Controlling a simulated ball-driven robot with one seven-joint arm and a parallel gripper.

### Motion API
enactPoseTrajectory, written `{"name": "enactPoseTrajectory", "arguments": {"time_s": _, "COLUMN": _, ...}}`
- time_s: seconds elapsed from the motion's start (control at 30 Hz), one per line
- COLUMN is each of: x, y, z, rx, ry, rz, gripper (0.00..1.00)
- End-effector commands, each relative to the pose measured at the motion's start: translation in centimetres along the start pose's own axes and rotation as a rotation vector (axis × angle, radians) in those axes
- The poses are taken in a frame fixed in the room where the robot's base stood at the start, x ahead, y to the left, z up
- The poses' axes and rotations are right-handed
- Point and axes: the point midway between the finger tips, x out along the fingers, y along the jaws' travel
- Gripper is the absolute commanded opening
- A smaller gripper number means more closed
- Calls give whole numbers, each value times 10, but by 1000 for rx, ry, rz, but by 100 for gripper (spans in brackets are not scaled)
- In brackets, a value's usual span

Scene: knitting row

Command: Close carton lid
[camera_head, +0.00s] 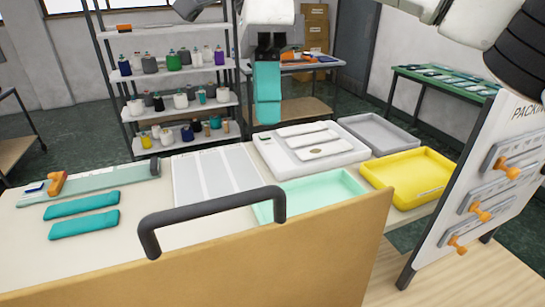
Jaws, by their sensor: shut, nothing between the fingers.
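A large tan panel (290,262) with a dark bar handle (212,207) on its upper edge stands raised across the front of the head view. It looks like the carton lid. Its lower part runs out of the picture, and the carton body and hinge cannot be seen. My gripper (267,118) hangs down at the upper middle, with a white body, dark mounts and teal fingers. It is shut and empty. In the picture it is above and right of the handle, clearly apart from the panel.
Behind the panel, a pale worktop (25,255) carries teal strips (84,204), a white board (215,172), a mint tray (353,182), a yellow tray (440,160) and a grey tray (378,130). A packing board (490,185) with orange knobs stands at right. Shelves (185,110) stand behind.

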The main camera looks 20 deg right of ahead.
Motion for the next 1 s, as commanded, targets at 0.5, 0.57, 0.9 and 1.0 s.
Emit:
{"name": "enactPoseTrajectory", "arguments": {"time_s": 0.5, "x": 55, "y": 30, "z": 1, "rx": -2, "ry": 0, "rz": -1, "gripper": 0}}
{"name": "enactPoseTrajectory", "arguments": {"time_s": 0.57, "x": 57, "y": 33, "z": 1, "rx": -2, "ry": 0, "rz": -1, "gripper": 0}}
{"name": "enactPoseTrajectory", "arguments": {"time_s": 0.9, "x": 59, "y": 37, "z": 1, "rx": 0, "ry": 0, "rz": -1, "gripper": 0}}
{"name": "enactPoseTrajectory", "arguments": {"time_s": 1.0, "x": 59, "y": 37, "z": 1, "rx": 0, "ry": 0, "rz": -1, "gripper": 0}}
